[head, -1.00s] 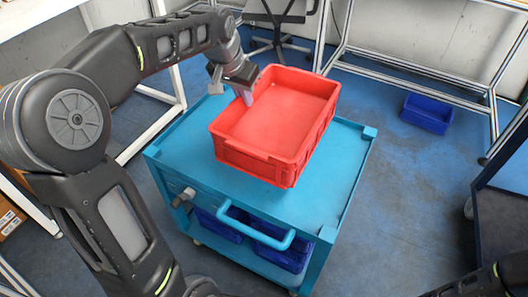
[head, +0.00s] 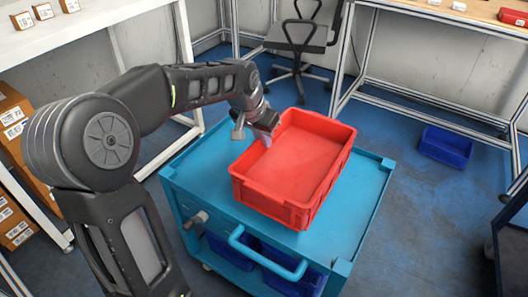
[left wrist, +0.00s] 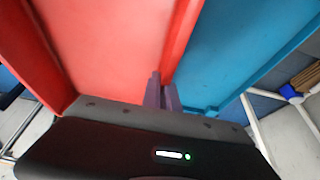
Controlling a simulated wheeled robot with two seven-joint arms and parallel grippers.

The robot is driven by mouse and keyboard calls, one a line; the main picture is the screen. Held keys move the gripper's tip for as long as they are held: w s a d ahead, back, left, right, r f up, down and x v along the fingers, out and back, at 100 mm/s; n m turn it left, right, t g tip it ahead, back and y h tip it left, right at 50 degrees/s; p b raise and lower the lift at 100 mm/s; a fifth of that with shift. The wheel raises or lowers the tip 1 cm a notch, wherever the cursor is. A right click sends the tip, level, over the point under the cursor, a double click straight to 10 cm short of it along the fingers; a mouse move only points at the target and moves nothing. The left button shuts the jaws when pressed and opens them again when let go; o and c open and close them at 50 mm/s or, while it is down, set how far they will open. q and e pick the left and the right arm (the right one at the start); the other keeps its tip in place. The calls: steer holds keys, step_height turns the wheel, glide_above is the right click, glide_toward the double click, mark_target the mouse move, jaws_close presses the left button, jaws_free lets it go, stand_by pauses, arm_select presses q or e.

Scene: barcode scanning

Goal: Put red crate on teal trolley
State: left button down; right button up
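The red crate (head: 295,165) is upright on the top of the teal trolley (head: 335,242) and appears to rest on it, near the middle and back. My left gripper (head: 266,139) is at the crate's back left wall, fingers pointing down at the rim. In the left wrist view, the fingers (left wrist: 162,92) are close together at the red wall (left wrist: 182,38), with the crate (left wrist: 110,45) inside to the left and the teal top (left wrist: 225,50) to the right. They look shut on the wall. My right gripper is out of view.
Blue bins (head: 292,281) sit on the trolley's lower shelf, below its front handle (head: 265,256). A blue bin (head: 446,147) lies on the floor at right. An office chair (head: 300,40) stands behind. A white table (head: 95,35) is at left. Teal surface is free at the front and right.

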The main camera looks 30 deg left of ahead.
mark_target(264, 152)
arm_select(q)
steer(key=shift+f+b, duration=0.5)
steer(key=shift+f, duration=1.9)
steer(key=c, duration=1.6)
jaws_free()
steer(key=shift+c, duration=0.2)
steer(key=shift+r, duration=0.2)
steer(key=p+v, duration=0.2)
steer(key=v, duration=0.9)
steer(key=shift+s+r, duration=0.15)
steer(key=shift+r, duration=0.25)
